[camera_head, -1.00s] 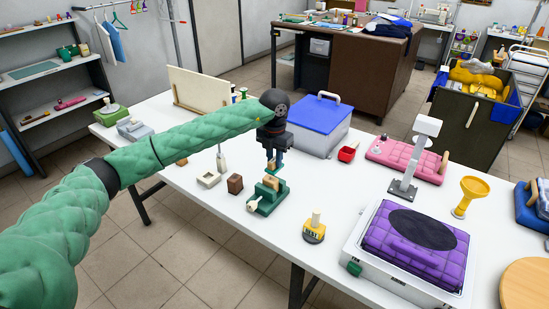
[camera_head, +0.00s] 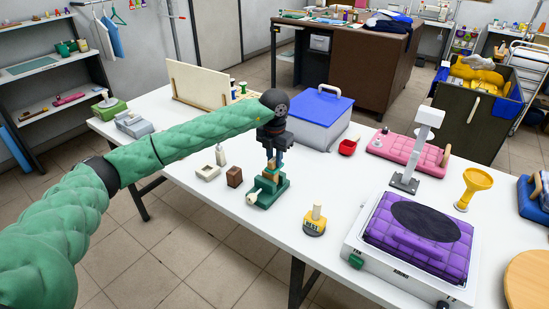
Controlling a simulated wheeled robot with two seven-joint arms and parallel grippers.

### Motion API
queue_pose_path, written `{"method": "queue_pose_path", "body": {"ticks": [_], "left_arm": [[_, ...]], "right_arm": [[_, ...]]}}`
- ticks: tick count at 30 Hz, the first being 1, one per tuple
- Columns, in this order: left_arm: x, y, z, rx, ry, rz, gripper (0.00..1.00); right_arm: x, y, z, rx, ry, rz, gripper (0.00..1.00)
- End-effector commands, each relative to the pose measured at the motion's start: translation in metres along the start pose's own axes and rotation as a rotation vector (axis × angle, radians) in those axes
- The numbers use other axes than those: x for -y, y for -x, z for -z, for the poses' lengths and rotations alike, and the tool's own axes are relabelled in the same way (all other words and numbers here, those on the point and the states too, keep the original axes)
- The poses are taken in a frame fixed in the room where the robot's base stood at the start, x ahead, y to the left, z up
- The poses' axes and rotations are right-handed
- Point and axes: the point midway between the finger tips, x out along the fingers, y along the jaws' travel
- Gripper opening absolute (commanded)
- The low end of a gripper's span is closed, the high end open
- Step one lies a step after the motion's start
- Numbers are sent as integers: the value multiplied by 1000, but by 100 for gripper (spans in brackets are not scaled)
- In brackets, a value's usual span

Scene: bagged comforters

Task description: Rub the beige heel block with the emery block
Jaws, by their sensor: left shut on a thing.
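My left gripper (camera_head: 271,160) points down over the green vise-like stand (camera_head: 267,190) on the white table. It is shut on a small block, which I take to be the emery block; the fingers largely hide it. A small beige piece (camera_head: 268,172), probably the beige heel block, shows just below the fingertips at the top of the stand. The held block and the beige piece look very close; I cannot tell whether they touch. My right gripper is not in view.
A brown block (camera_head: 234,177) and a pale open box (camera_head: 207,172) stand left of the stand. A yellow-based stamp (camera_head: 315,221) is to its right. A blue-lidded box (camera_head: 318,120) stands behind. The purple cushion (camera_head: 418,232) lies on a white machine at right.

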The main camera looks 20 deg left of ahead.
Motion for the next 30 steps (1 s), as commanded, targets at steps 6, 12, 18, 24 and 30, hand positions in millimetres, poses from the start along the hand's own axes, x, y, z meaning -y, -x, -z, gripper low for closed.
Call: {"method": "queue_pose_path", "body": {"ticks": [6,12,18,24,30], "left_arm": [[0,0,0,0,0,0,3],[0,-3,0,0,0,0,3],[0,-6,0,0,0,0,3],[0,-9,0,0,0,0,3],[0,-13,0,0,0,0,3]], "right_arm": [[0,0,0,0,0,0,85],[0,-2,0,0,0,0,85],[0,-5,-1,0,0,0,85],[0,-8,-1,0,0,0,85],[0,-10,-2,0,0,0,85]]}}
